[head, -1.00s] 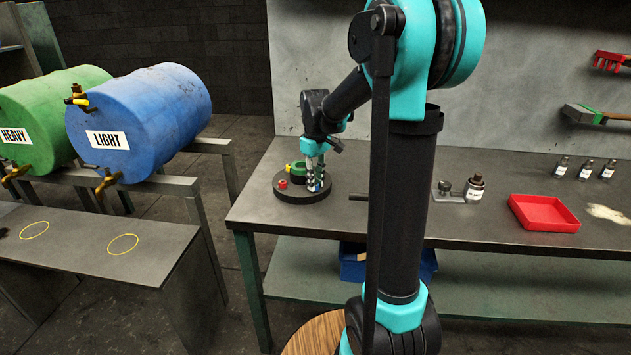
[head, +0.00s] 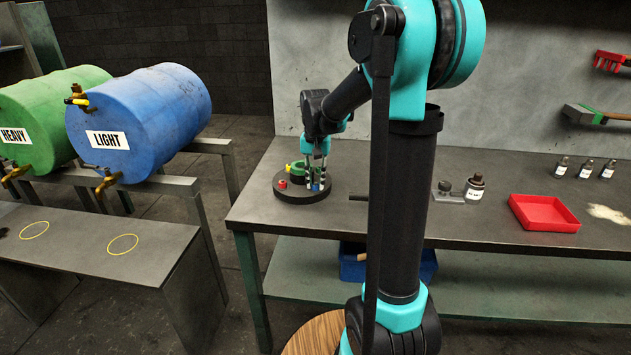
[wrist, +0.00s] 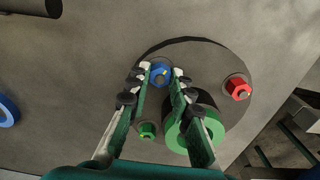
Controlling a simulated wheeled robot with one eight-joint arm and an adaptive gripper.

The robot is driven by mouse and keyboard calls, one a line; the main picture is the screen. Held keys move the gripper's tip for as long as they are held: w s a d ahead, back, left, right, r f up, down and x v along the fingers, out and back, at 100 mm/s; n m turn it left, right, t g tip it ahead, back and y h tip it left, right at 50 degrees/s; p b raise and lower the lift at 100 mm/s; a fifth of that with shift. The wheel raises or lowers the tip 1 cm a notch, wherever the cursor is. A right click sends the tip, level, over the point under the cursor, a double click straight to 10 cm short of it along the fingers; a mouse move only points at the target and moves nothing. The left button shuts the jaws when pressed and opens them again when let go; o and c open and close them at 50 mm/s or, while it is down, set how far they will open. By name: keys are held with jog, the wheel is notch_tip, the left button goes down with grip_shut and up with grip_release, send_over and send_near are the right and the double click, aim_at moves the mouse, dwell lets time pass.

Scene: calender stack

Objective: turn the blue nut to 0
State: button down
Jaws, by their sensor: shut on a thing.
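The blue nut (wrist: 160,74) sits on the dark round base (wrist: 215,60) in the wrist view. My gripper (wrist: 161,76) is shut on it, one finger on each side. The nut also shows in the head view (head: 316,187), low between the fingers of my gripper (head: 316,182). A red nut (wrist: 238,88) and a green nut (wrist: 147,130) stand at other places on the base. A large green ring (wrist: 196,136) lies partly behind my right finger. The number marks around the blue nut are too small to read.
The base stands on the left end of the workbench (head: 440,215). Blue (head: 140,120) and green (head: 40,115) drums lie on a rack at left.

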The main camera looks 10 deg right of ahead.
aim_at(316, 184)
jog(key=m, duration=0.6)
jog(key=shift+m, duration=0.3)
jog(key=m, duration=0.6)
jog(key=shift+m, duration=0.4)
jog(key=c, duration=1.3)
grip_release()
jog(key=shift+c, duration=0.2)
jog(key=shift+r, duration=0.1)
jog(key=shift+r, duration=3.95)
